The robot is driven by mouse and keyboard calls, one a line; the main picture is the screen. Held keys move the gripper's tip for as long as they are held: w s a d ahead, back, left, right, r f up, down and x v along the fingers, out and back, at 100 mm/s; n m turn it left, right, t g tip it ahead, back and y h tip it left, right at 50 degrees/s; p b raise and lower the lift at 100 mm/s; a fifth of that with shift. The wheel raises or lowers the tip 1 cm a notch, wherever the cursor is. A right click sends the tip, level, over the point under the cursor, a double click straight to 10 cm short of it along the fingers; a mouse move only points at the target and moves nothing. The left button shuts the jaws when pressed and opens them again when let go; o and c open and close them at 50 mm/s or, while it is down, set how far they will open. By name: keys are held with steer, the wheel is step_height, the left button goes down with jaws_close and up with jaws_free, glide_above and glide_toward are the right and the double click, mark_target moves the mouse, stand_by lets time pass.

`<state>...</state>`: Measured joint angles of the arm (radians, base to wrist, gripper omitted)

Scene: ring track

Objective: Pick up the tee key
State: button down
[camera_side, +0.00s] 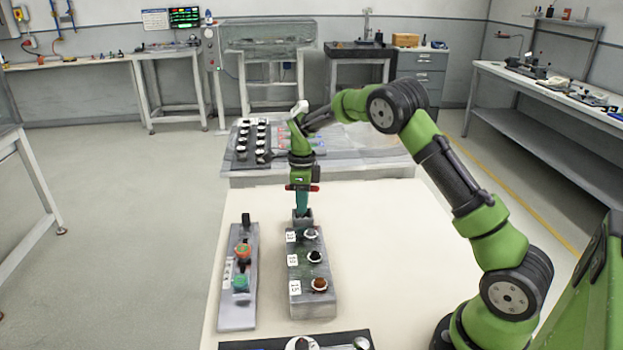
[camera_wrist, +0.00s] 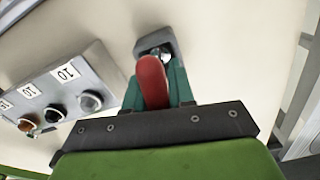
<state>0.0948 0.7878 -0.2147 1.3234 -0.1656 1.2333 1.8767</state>
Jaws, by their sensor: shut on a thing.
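The tee key (camera_side: 314,188) shows its red handle crosswise at my gripper (camera_side: 302,210) in the side view. In the wrist view the tee key's handle (camera_wrist: 152,82) lies between the teal fingers of my gripper (camera_wrist: 158,68). My gripper is shut on the key and points down. The fingertips are at a small grey holder (camera_side: 303,219), which also shows in the wrist view (camera_wrist: 172,43) beyond the fingers. The key's shaft is mostly hidden, so I cannot tell how far it sits in the holder.
A grey block with numbered labels and several round fittings (camera_side: 312,275) lies just in front of the holder. A panel with red and green buttons (camera_side: 237,306) is to its left. A dark tray (camera_side: 240,346) is at the front. The table's right side (camera_side: 385,270) is clear.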

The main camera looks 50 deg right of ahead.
stand_by(0.3)
steer(key=r, duration=0.9)
steer(key=shift+w+a+r, duration=0.1)
steer(key=shift+a+r, duration=0.05)
steer(key=shift+a, duration=0.05)
steer(key=s+a+r+m, duration=0.2)
steer(key=s+a+m, duration=0.4)
steer(key=s+m, duration=0.3)
steer(key=m, duration=0.4)
steer(key=shift+a+m, duration=0.3)
steer(key=shift+a, duration=0.05)
steer(key=shift+r, duration=0.1)
